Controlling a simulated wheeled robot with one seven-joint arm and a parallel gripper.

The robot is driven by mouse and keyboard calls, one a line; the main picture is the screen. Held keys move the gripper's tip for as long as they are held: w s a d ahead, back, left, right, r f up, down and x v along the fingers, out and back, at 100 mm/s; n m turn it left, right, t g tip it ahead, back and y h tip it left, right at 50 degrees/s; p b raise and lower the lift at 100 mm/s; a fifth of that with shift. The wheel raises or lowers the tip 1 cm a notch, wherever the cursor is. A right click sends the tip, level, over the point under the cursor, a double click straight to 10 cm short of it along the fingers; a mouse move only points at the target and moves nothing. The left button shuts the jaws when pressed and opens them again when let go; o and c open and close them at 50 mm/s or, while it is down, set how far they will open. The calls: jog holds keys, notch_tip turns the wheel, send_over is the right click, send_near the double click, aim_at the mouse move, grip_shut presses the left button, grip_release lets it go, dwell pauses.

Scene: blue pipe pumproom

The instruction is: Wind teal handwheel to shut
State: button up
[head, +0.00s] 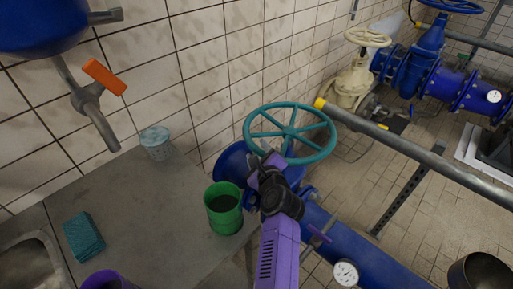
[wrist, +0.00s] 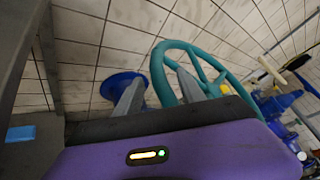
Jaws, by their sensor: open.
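The teal handwheel (head: 318,150) is a spoked ring on the blue pipe's valve, left of the cream valve. In the head view, my gripper (head: 268,158) is at the near left part of its rim and hides some of it. In the wrist view, the wheel (wrist: 214,49) rises beyond my gripper (wrist: 157,82), whose two grey fingers stand apart. The left part of the rim runs between the fingers in the picture; I cannot tell if either finger touches it.
A green cup (head: 224,215) stands on the grey counter (head: 165,215), just left of my gripper. A gauge (head: 345,273) sits on the blue pipe (head: 375,262). A grey rail (head: 400,150) passes right of the wheel. A cream handwheel (head: 367,37) is behind.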

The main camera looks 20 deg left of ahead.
jog(key=shift+p+v, duration=0.55)
jog(key=shift+v, duration=2.15)
